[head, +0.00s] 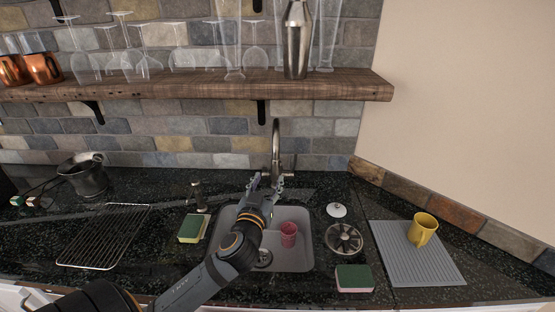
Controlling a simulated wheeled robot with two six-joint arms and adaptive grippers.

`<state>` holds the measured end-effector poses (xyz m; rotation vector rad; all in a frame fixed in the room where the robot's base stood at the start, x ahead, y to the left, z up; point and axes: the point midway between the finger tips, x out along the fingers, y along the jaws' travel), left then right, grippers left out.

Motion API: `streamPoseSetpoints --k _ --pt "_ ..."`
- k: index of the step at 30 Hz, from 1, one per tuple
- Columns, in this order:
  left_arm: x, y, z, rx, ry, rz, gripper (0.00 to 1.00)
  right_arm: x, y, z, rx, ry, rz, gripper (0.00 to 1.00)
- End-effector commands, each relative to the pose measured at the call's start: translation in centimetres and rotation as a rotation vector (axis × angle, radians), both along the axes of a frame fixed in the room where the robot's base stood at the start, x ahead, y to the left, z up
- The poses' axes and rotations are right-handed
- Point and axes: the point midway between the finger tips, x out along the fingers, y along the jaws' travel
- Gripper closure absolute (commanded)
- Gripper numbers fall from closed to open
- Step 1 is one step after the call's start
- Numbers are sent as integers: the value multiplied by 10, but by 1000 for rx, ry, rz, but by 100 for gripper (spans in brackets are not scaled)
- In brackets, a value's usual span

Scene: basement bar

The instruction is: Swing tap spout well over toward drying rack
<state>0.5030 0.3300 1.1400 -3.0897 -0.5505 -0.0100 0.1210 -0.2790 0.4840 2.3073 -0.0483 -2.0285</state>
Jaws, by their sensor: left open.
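The metal tap (276,138) stands at the back edge of the sink, in the middle of the head view. Its tall spout looks roughly in line with the sink's middle, seen nearly end-on. My left gripper (266,180) is open, just below the spout in the picture, over the back of the sink. I cannot tell whether a finger touches the tap. The gripper hides the tap's lower part. A wire drying rack (104,236) lies flat on the counter at the left. My right gripper is out of view.
The grey sink (306,258) holds a pink cup (289,234). Sponges (191,229) (354,278), a soap dispenser (198,196), a round strainer (344,239) and a white knob-like item (336,210) surround it. A yellow mug (422,229) stands on a grey ridged mat (400,262). A shelf (190,88) with glassware hangs above.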

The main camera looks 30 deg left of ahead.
Motion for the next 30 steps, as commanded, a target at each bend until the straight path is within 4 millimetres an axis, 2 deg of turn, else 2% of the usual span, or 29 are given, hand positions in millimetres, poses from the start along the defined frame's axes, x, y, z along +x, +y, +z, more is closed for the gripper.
streamPoseSetpoints --k 1,3,6,8,13,16,19,26,30 --pt "7 3 3 0 -2 2 50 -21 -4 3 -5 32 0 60" --pt "19 7 5 -1 -3 3 50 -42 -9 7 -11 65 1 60" --pt "40 15 6 -3 -1 3 50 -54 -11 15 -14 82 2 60" --pt "52 20 5 -2 0 4 50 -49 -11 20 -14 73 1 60" --pt "80 30 4 -1 1 2 50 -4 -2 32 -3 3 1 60" --pt "89 33 2 -2 2 1 50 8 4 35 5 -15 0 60" --pt "93 34 1 -1 1 1 50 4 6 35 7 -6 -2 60" --pt "93 34 0 -1 2 0 50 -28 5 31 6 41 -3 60" --pt "93 34 0 -1 2 0 69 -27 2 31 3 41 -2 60"
